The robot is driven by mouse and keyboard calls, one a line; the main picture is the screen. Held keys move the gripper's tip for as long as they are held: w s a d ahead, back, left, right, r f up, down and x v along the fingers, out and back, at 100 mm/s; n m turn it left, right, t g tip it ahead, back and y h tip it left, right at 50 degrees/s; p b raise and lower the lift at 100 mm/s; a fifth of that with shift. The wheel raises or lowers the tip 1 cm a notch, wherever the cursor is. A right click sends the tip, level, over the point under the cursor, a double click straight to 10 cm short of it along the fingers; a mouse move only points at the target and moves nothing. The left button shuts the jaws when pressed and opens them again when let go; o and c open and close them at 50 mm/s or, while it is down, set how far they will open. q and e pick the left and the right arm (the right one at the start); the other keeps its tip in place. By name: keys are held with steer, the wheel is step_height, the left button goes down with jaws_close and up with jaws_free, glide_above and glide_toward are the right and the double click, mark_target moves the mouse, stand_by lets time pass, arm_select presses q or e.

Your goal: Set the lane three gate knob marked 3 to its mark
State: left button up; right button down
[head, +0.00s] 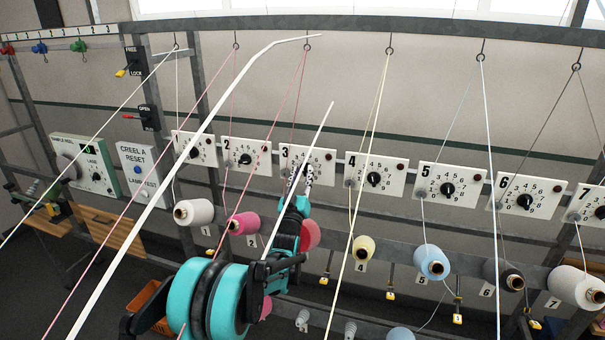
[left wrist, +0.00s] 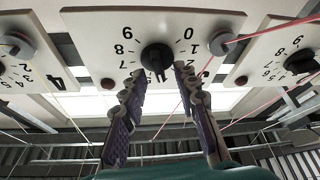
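The lane 3 plate (head: 323,168), white with a ring of numbers, hangs on the rail in the head view; my left gripper (head: 301,178) is in front of it and hides its knob. In the left wrist view the plate (left wrist: 90,28) appears turned over, with its black gate knob (left wrist: 157,57) at the centre. The knob's pointer faces down in that picture. My left gripper (left wrist: 158,74) is open, one finger on each side of the knob. I cannot tell whether the fingers touch it. My right gripper is not in view.
Plate 2 (head: 260,157) and plate 4 (head: 395,181) flank it on the same rail. Yarn strands cross in front of the plates from eyelets above. Several yarn cones, including a yellow one (head: 364,247) and a blue one (head: 432,262), stand below.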

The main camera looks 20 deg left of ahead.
arm_select(q)
jaws_close()
stand_by(0.3)
steer(key=m+h+b, duration=0.1)
steer(key=m, duration=0.1)
steer(key=m+h+b, duration=0.1)
steer(key=m+b, duration=0.1)
steer(key=shift+a+f+m, duration=0.1)
steer(key=shift+f+m, duration=0.1)
steer(key=shift+m, duration=0.1)
steer(key=m+h+b, duration=0.1)
steer(key=m+h, duration=0.1)
steer(key=shift+m, duration=0.4)
steer(key=m+h+b, duration=0.1)
steer(key=m, duration=0.3)
steer(key=shift+r+g+h, duration=0.1)
steer(key=shift+g+h, duration=0.3)
steer(key=m+g+h, duration=0.1)
steer(key=m, duration=0.2)
steer(key=m+h+b, duration=0.1)
steer(key=m, duration=0.2)
steer(key=shift+g+h, duration=0.3)
steer(key=shift+g, duration=0.1)
steer(key=m+g, duration=0.1)
steer(key=m, duration=0.2)
steer(key=m+g+h, duration=0.1)
steer(key=m, duration=0.2)
steer(key=shift+r, duration=0.1)
steer(key=shift+m, duration=0.3)
jaws_free()
